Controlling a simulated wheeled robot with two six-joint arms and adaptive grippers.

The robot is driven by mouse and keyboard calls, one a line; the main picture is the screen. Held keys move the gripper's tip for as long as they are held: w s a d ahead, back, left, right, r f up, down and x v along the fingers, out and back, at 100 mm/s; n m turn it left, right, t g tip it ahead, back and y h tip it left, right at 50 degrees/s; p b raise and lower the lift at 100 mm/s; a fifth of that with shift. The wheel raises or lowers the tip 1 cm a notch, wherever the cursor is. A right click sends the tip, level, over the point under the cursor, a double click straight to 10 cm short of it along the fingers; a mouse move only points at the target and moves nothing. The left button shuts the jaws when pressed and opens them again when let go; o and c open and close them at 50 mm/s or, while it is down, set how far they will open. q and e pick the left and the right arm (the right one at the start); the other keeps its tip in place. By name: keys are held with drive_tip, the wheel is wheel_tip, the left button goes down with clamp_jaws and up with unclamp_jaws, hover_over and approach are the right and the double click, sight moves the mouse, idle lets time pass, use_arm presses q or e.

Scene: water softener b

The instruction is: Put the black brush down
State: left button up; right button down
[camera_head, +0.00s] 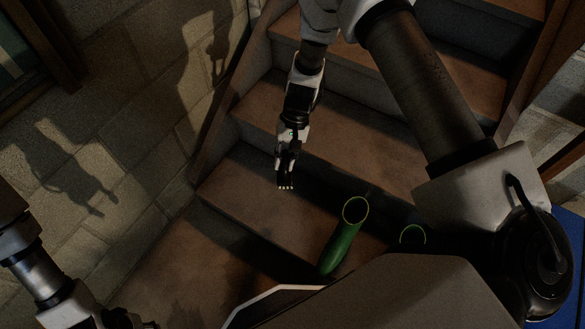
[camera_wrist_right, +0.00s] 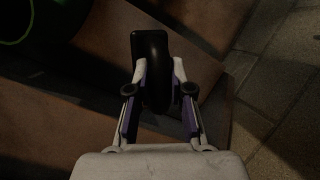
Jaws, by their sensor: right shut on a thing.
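The black brush (camera_wrist_right: 152,68) is a dark, rounded piece between the two fingers of my right gripper (camera_wrist_right: 160,85) in the right wrist view. The gripper is shut on it. In the head view my right gripper (camera_head: 286,182) points down above the brown stair steps, near the middle. The brush is too dark there to separate from the fingers, and I cannot tell whether it touches a step. Part of my left gripper (camera_head: 115,318) shows at the bottom left edge; its fingertips are not clear.
Brown steps (camera_head: 255,190) rise away from me. A green, open-topped tube-like thing (camera_head: 343,242) stands on the stairs right of the right gripper, with a second green rim (camera_head: 412,235) beside it. A block wall (camera_head: 130,120) is on the left.

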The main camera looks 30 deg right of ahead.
drive_tip(key=f+m+t+b, duration=0.1)
drive_tip(key=f+m+b, duration=0.1)
drive_tip(key=f+b, duration=0.6)
drive_tip(key=d+f+m+b, duration=0.1)
drive_tip(key=f+m+b, duration=0.1)
drive_tip(key=f+b, duration=0.6)
drive_tip(key=d+f+m+t+y+b, duration=0.1)
drive_tip(key=f+m+b, duration=0.1)
drive_tip(key=f+b, duration=0.7)
drive_tip(key=shift+s+f+t, duration=0.15)
drive_tip(key=shift+f, duration=0.5)
drive_tip(key=shift+s+f+t, duration=0.1)
drive_tip(key=shift+f+t, duration=0.05)
drive_tip(key=shift+f, duration=0.45)
drive_tip(key=c, duration=1)
unclamp_jaws()
drive_tip(key=shift+c, duration=0.2)
